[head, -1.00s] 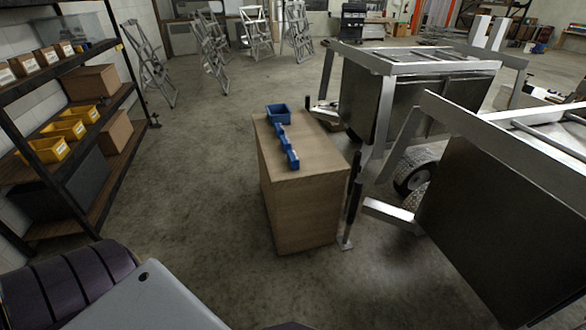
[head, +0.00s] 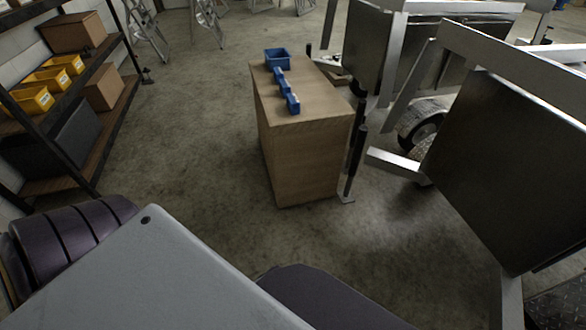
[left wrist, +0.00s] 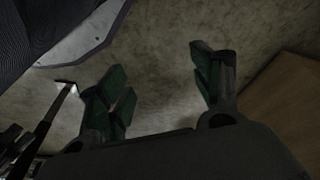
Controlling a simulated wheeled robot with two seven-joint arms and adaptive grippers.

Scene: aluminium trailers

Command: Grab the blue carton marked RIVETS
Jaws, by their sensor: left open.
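No RIVETS marking is readable at this size. My left gripper (left wrist: 160,78) shows in the left wrist view with its green-padded fingers apart and nothing between them, above the concrete floor. My right gripper is in neither view.
A shelf rack (head: 123,88) with yellow bins (head: 47,78) and brown boxes stands at the left. Metal trailers (head: 510,165) stand close to the cabinet's right side. Concrete floor (head: 195,130) is clear left of the cabinet.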

